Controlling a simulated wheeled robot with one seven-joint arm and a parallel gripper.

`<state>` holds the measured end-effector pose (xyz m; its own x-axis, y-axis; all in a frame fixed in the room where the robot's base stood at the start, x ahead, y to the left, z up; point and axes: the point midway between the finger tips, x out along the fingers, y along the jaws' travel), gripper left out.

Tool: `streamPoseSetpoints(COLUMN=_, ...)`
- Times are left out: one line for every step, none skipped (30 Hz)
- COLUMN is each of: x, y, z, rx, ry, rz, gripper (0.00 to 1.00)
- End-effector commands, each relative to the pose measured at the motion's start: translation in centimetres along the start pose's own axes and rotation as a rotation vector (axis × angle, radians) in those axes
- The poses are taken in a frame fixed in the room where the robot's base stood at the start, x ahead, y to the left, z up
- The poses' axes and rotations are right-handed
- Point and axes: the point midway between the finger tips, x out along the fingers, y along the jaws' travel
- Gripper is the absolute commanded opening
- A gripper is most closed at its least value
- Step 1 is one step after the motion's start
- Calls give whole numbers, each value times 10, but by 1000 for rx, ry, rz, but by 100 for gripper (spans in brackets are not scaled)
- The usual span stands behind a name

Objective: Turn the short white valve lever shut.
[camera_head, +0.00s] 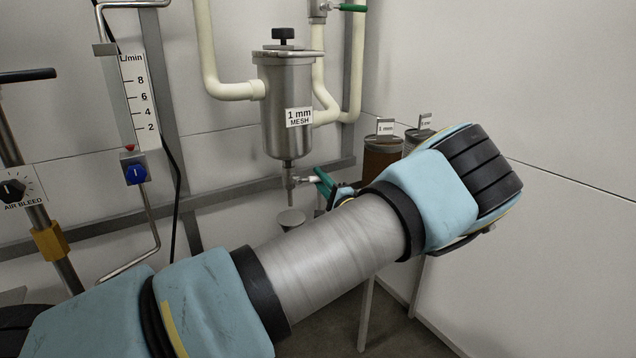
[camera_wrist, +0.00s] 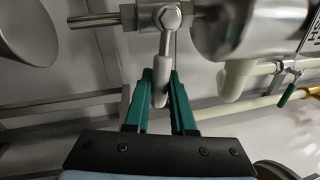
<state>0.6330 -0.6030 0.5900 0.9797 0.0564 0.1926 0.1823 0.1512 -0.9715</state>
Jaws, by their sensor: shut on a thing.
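The short white valve lever (camera_head: 307,180) sticks out to the right from the small metal valve (camera_head: 290,180) under the steel strainer pot (camera_head: 287,110) labelled "1 mm MESH". In the wrist view the lever (camera_wrist: 162,72) stands about square to the thin outlet pipe (camera_wrist: 92,20) from the valve body (camera_wrist: 167,17). My gripper (camera_wrist: 161,88) has its two green fingers shut around the lever's free end, one on each side. In the head view my gripper (camera_head: 323,182) is at the valve's right, its lower part partly hidden by my arm.
A small round cup or funnel (camera_head: 291,218) is below the outlet. Jars (camera_head: 381,153) stand behind my wrist. A green-handled valve (camera_head: 352,7) is up on the cream piping. A flow gauge (camera_head: 138,100) and an air bleed knob (camera_head: 12,191) are at the left.

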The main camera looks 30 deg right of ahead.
Motion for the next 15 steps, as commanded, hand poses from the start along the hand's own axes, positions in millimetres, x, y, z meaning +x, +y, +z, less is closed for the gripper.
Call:
streamPoseSetpoints(x=1, y=-5, z=0, rx=-30, ry=-5, rz=-5, gripper=0)
streamPoseSetpoints(x=2, y=-6, z=0, rx=-45, ry=-8, rz=-5, gripper=0)
streamPoseSetpoints(x=2, y=-8, z=0, rx=-63, ry=-12, rz=-5, gripper=0)
streamPoseSetpoints(x=2, y=-8, z=0, rx=-76, ry=-14, rz=-5, gripper=0)
streamPoseSetpoints(x=2, y=-9, z=0, rx=-87, ry=-16, rz=-5, gripper=0)
streamPoseSetpoints(x=2, y=-10, z=0, rx=-100, ry=-19, rz=-5, gripper=0)
streamPoseSetpoints(x=2, y=-10, z=0, rx=-110, ry=-21, rz=-5, gripper=0)
streamPoseSetpoints(x=3, y=-11, z=0, rx=-118, ry=-23, rz=-5, gripper=0)
streamPoseSetpoints(x=3, y=-11, z=0, rx=-127, ry=-25, rz=-5, gripper=0)
streamPoseSetpoints(x=3, y=-12, z=0, rx=-133, ry=-27, rz=-5, gripper=0)
streamPoseSetpoints(x=3, y=-12, z=1, rx=-137, ry=-28, rz=-5, gripper=0)
streamPoseSetpoints(x=3, y=-12, z=1, rx=-143, ry=-29, rz=-5, gripper=0)
streamPoseSetpoints(x=3, y=-12, z=1, rx=-146, ry=-29, rz=-5, gripper=0)
streamPoseSetpoints(x=3, y=-13, z=1, rx=-149, ry=-30, rz=-5, gripper=0)
streamPoseSetpoints(x=3, y=-13, z=1, rx=-151, ry=-30, rz=-5, gripper=0)
